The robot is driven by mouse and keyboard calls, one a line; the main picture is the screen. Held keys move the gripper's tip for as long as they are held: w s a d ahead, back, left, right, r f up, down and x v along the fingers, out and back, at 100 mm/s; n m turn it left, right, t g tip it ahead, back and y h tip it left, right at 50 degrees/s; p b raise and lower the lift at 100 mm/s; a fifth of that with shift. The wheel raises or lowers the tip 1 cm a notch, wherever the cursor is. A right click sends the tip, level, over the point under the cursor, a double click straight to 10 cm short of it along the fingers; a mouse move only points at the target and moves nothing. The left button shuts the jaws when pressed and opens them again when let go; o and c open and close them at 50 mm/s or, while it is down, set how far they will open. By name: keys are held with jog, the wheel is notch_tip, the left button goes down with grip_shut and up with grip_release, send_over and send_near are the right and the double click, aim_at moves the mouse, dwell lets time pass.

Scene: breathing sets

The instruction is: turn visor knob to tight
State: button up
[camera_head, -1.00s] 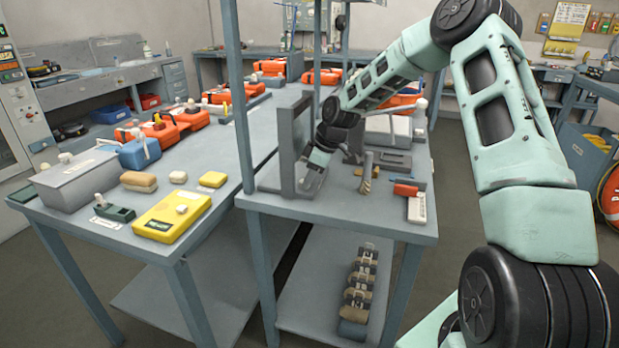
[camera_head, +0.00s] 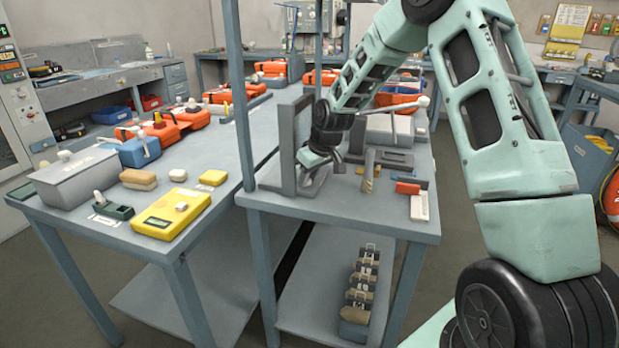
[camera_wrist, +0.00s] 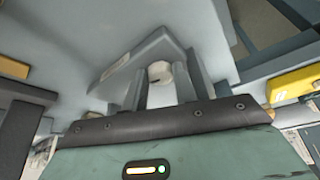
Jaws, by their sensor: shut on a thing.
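In the wrist view, a round pale knob (camera_wrist: 160,71) sits between the two grey fingers of my gripper (camera_wrist: 163,80), which are shut on it. The knob is at a grey bracket-like fixture (camera_wrist: 133,65); its lower part is hidden by the fingers. In the head view, my gripper (camera_head: 305,163) is at the grey upright stand (camera_head: 287,140) on the right bench. The knob cannot be made out there, and its markings are too small to read.
A blue-grey frame post (camera_head: 238,90) rises left of the stand. The left bench holds a yellow box (camera_head: 172,213) and a grey case (camera_head: 77,178).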

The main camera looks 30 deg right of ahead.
dwell(0.4)
jog(key=o, duration=1)
jog(key=n, duration=0.1)
jog(key=n+y+p, duration=0.1)
jog(key=n, duration=0.1)
jog(key=shift+d+n+g, duration=0.2)
jog(key=shift+n+g, duration=0.1)
jog(key=n, duration=0.1)
jog(key=n+y+p, duration=0.1)
jog(key=n, duration=0.1)
jog(key=shift+w+d+g, duration=0.15)
jog(key=shift+w+g, duration=0.05)
jog(key=shift+g, duration=0.1)
jog(key=shift+d+r+n+y, duration=0.1)
jog(key=shift+r+n+y, duration=0.2)
jog(key=shift+n, duration=0.4)
jog(key=v, duration=1.6)
jog(key=shift+r, duration=0.45)
